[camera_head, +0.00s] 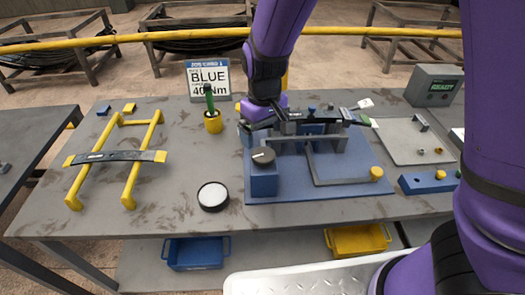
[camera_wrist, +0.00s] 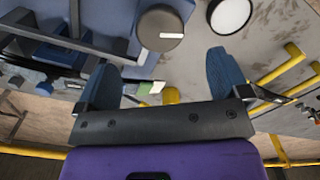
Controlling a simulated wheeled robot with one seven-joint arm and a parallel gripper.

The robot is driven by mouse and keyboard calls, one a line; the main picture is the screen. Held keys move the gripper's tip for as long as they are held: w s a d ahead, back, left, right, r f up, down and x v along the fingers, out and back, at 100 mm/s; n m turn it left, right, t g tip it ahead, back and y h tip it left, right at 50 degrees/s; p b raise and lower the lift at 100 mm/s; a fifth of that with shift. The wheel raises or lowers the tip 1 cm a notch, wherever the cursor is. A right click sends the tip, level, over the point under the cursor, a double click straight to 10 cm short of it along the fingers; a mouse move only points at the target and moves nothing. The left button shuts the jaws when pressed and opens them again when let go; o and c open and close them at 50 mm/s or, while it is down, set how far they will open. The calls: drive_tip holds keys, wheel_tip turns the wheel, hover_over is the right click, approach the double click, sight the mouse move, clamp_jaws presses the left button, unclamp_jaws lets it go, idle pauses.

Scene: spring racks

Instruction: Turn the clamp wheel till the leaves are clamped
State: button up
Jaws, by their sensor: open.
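The clamp wheel looks to be the dark round knob with a pale mark (camera_head: 263,156), on top of a blue block (camera_head: 264,181) at the fixture's front left. In the wrist view the knob (camera_wrist: 161,28) lies beyond the fingertips, roughly in line with the gap between them. My gripper (camera_head: 258,122) is behind the knob in the head view and partly hides the fixture's left end. In the wrist view its two blue fingers (camera_wrist: 163,70) are wide apart with nothing between them. Dark leaves (camera_head: 322,116) lie across the back of the blue fixture plate (camera_head: 290,189). Whether they are pressed together I cannot tell.
A yellow rack (camera_head: 128,187) holding a dark leaf (camera_head: 112,156) stands left. A white-topped round dish (camera_head: 213,196) and a yellow cup with a green tool (camera_head: 213,122) stand nearby. A sign reads BLUE 40 Nm (camera_head: 209,80). A grey display box (camera_head: 434,86) stands back right.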

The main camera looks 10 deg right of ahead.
sight(264, 155)
wheel_tip(264, 155, down, 8)
drive_tip(key=shift+r, duration=0.25)
drive_tip(key=c, duration=0.9)
